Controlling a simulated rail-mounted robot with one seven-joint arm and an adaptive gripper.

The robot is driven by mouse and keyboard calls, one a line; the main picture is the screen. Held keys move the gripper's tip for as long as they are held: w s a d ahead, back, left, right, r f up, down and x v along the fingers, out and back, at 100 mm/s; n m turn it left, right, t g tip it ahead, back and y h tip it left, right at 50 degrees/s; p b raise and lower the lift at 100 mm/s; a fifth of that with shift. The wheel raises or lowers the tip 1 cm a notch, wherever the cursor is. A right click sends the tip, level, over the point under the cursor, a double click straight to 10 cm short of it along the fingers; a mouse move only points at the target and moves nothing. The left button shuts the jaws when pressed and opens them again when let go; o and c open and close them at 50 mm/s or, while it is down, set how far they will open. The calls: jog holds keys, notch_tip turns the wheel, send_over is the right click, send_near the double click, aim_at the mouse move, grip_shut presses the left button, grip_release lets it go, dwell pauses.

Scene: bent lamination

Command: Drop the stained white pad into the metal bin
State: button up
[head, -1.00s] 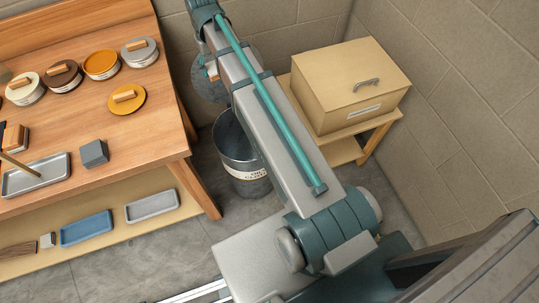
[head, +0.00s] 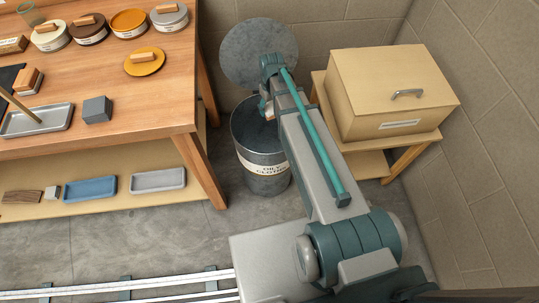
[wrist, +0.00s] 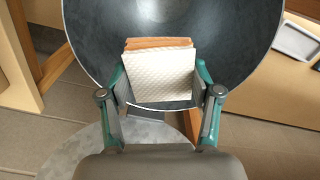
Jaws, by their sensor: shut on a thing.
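The metal bin (head: 264,182) stands on the floor between the workbench and a wooden stand. Its label reads "OILY CLOTHS". Its round lid (head: 243,52) is raised at the wall side, leaving the mouth open. In the wrist view my gripper (wrist: 160,88) is shut on the white pad (wrist: 160,78), which has a quilted face and orange-brown stained layers along its upper edge. The pad is over the bin's dark opening (wrist: 225,40). In the head view my arm hides most of the gripper, and a small bit of the pad (head: 266,104) shows beside it.
The workbench (head: 110,85) at left holds several round tins, a grey tray (head: 38,122) and a grey block (head: 97,110). Blue and grey trays lie on its lower shelf. A beige box (head: 390,85) sits on the stand right of the bin, close to my arm.

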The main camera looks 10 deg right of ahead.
jog(key=shift+f+b, duration=1.95)
jog(key=shift+f, duration=0.9)
jog(key=o, duration=1.1)
jog(key=shift+r, duration=0.1)
notch_tip(320, 180, up, 12)
jog(key=shift+f, duration=0.1)
jog(key=s+f+m+g+p, duration=0.1)
jog(key=s+f+g, duration=0.1)
jog(key=s+f, duration=0.7)
jog(key=s+f+m+g+p, duration=0.1)
jog(key=s+f+g+p, duration=0.1)
jog(key=s+f, duration=0.7)
jog(key=s+f+g+p, duration=0.2)
jog(key=s+f, duration=0.7)
jog(key=s, duration=1.3)
jog(key=shift+f+m+g, duration=0.4)
